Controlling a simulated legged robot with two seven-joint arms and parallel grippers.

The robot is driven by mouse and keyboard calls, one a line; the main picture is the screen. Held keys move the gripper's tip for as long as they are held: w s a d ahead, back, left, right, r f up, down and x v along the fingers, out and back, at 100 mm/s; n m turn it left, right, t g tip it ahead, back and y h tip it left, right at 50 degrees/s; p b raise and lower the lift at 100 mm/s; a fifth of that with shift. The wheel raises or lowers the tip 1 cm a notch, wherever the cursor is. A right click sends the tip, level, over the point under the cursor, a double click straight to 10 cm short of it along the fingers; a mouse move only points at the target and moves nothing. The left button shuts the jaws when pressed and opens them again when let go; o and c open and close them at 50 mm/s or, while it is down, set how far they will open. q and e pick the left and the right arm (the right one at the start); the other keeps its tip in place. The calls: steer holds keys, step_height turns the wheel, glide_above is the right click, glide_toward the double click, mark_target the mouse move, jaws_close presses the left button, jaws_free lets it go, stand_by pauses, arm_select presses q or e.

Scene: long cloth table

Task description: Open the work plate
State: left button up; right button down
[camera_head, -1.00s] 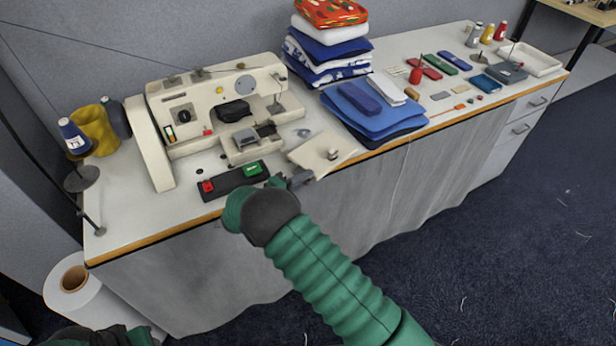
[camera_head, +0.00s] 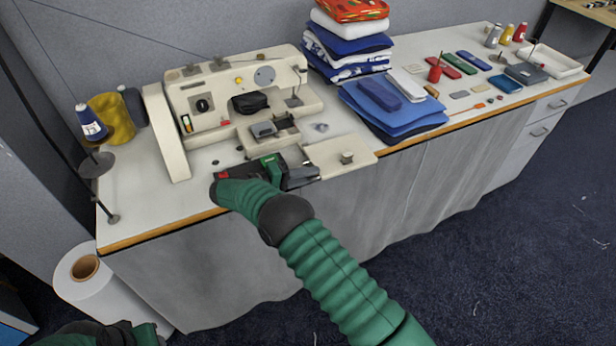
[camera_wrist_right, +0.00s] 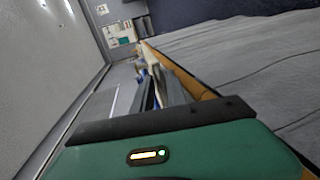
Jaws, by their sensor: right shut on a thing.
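The work plate (camera_head: 338,153) is a flat cream panel with a small grey knob. It lies at the right of the cream sewing machine (camera_head: 215,100), near the table's front edge. My right gripper (camera_head: 306,177) is at the plate's near left edge, shut on it. In the wrist view the two dark fingers (camera_wrist_right: 163,88) point away from me along the table edge, with a cream strip of the plate (camera_wrist_right: 152,62) at their tips. The exact contact is hard to see. My left gripper is out of view; only part of that arm shows at the bottom left.
Folded blue cloths (camera_head: 392,108) lie right of the plate, beside a taller fabric stack (camera_head: 347,45). Thread spools (camera_head: 90,122) stand at the left.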

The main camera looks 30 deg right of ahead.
steer(key=shift+s+f, duration=0.15)
steer(key=shift+f, duration=0.4)
steer(key=c, duration=1.8)
jaws_free()
steer(key=shift+o, duration=1.4)
steer(key=shift+f, duration=0.1)
steer(key=shift+d, duration=0.1)
steer(key=shift+w+r, duration=0.2)
steer(key=shift+r, duration=0.1)
